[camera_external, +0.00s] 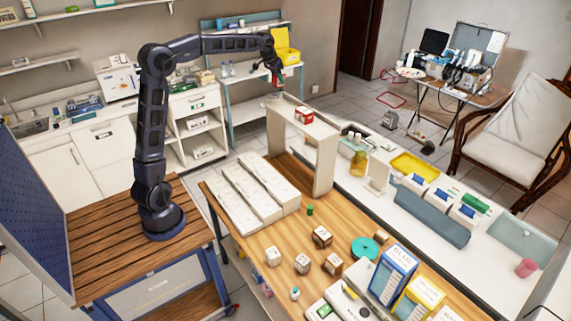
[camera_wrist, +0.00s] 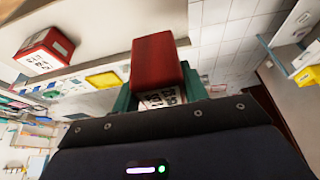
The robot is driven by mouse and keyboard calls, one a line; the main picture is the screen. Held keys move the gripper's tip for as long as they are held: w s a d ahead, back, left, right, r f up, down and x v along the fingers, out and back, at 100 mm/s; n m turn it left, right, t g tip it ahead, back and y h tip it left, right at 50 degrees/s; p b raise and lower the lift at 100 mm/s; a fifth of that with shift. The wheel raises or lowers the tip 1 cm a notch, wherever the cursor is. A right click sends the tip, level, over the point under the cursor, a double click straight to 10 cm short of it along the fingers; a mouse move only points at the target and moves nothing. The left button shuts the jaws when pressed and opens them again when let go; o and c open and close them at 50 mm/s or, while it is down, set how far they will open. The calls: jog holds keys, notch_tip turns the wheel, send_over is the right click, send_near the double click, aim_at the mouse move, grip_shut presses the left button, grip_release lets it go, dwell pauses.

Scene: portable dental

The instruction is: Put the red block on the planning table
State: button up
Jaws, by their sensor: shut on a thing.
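My gripper (camera_wrist: 158,92) is shut on a red block (camera_wrist: 156,62) with a white printed label, held between its green fingers. In the external view, my gripper (camera_external: 275,74) is at the end of the outstretched arm, with the small red block (camera_external: 278,81) held in the air, in line with the white back shelving. Another red-and-white box (camera_external: 304,115) sits on top of the white shelf unit; it also shows in the wrist view (camera_wrist: 45,50). Which surface is the planning table cannot be told; a wooden-topped table (camera_external: 228,212) stands in the foreground.
The white shelf unit (camera_external: 325,160) rises from the wooden table. Several blocks, a teal disc (camera_external: 365,248) and boxes occupy that table. A yellow bin (camera_external: 286,45) is close behind my gripper. A folding table (camera_external: 470,96) and a chair (camera_external: 520,140) stand right.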

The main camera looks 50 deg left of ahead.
notch_tip(320, 180, down, 10)
jog(key=shift+r, duration=0.1)
dwell(0.4)
jog(key=o, duration=1)
jog(key=shift+f, duration=0.2)
jog(key=shift+r, duration=0.1)
